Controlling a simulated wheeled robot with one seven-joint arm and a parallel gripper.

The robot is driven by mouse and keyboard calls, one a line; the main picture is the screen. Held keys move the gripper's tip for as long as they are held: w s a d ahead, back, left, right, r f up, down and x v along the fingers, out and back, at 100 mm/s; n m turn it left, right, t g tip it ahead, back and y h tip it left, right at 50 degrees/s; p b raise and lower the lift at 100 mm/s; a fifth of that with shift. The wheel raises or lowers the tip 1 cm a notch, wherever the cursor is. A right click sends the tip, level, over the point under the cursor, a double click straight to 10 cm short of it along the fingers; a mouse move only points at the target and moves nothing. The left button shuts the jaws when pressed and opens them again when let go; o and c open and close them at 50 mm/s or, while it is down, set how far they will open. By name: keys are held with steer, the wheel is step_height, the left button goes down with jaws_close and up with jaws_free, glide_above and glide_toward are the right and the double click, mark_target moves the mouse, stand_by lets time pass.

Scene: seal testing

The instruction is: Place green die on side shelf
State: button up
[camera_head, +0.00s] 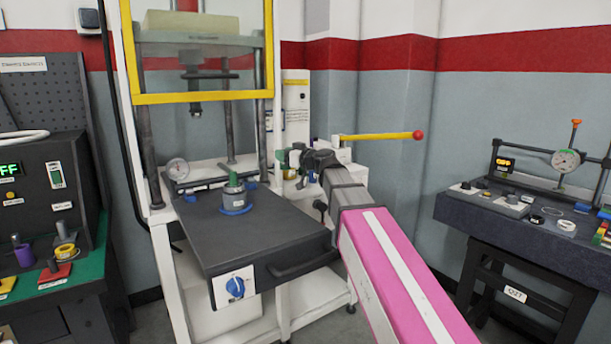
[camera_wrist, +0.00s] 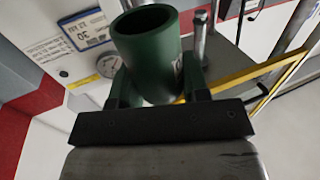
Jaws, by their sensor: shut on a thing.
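The green die is a hollow green cylinder, and in the wrist view (camera_wrist: 148,52) it sits between my gripper's fingers (camera_wrist: 158,88), its open end facing the camera. In the head view my gripper (camera_head: 293,158) is at the right side of the press, beside its right column. The die is small and mostly hidden there, with only a bit of green showing at the fingers. A white side shelf (camera_head: 290,190) appears behind and below my gripper, largely hidden by it. I cannot tell whether the die touches the shelf.
The press's dark plate (camera_head: 265,232) bears a grey cylinder with a green top (camera_head: 234,183) and a blue base ring. A dial gauge (camera_head: 177,169) stands at its back left. A yellow bar with a red knob (camera_head: 380,136) juts right above my arm. Benches stand on both sides.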

steer(key=shift+s+a+r+n+g+y, duration=0.3)
steer(key=shift+a+r+n+g+y, duration=0.15)
steer(key=shift+a, duration=0.35)
steer(key=w+d+f, duration=0.1)
steer(key=w+f, duration=0.1)
steer(key=w, duration=0.1)
steer(key=w+d+f, duration=0.2)
steer(key=w, duration=0.1)
steer(key=w+d+f, duration=0.2)
steer(key=w, duration=0.2)
steer(key=shift+d+f, duration=0.1)
steer(key=shift+f, duration=2.25)
steer(key=o, duration=1.1)
steer(key=shift+f, duration=0.1)
steer(key=v, duration=1.2)
